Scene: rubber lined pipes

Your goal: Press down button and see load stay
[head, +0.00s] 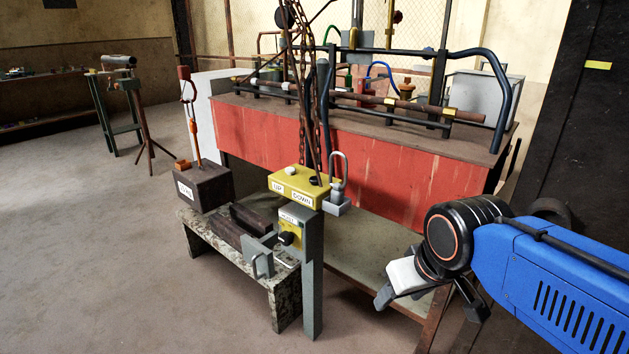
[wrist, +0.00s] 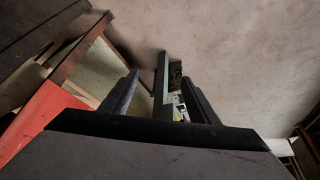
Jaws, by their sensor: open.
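A yellow control box (head: 285,181) labelled UP and DOWN sits atop a grey post (head: 312,285). A white button (head: 291,170) is on the UP side and a black button (head: 316,181) on the DOWN side. The load, a dark labelled block (head: 205,188) with an orange hook fitting above it, is at the left end of a bench; I cannot tell whether it rests or hangs. My gripper (head: 428,298) is open and empty, right of the post and lower than the box. In the wrist view, the post (wrist: 162,85) shows beyond and between the fingers (wrist: 161,76).
A speckled bench (head: 285,310) with dark bars stands left of the post. A padlock (head: 338,180) hangs right of the box. Rusty chains (head: 300,90) hang behind it. A red-fronted workbench (head: 375,175) with pipes lies behind.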

